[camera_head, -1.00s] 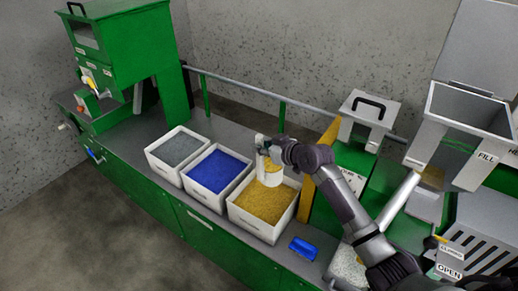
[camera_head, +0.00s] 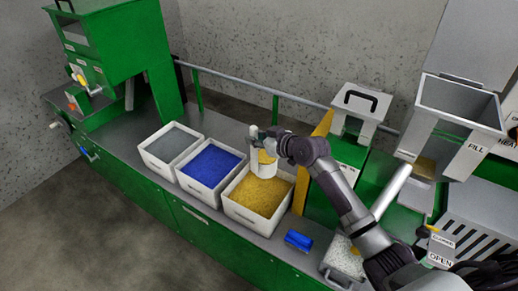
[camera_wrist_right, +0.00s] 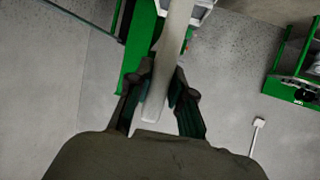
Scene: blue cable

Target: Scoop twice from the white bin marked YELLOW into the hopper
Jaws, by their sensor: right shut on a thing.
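My right gripper (camera_head: 275,146) is shut on a white scoop (camera_head: 262,167), with yellow material showing at its top. The scoop is over the back part of the white bin of yellow granules (camera_head: 257,193); whether it touches the granules is hard to tell. In the right wrist view the right gripper (camera_wrist_right: 158,98) has its fingers on both sides of the scoop's pale handle (camera_wrist_right: 172,60). The grey open-topped hopper (camera_head: 428,98), by a FILL label, stands at the far right. My left gripper is not in view.
To the left of the yellow bin stand a bin of blue granules (camera_head: 211,168) and a bin of grey granules (camera_head: 172,145). A blue object (camera_head: 298,240) lies on the bench in front. A yellow panel (camera_head: 303,187) and a black-handled lidded box (camera_head: 360,108) lie between bin and hopper.

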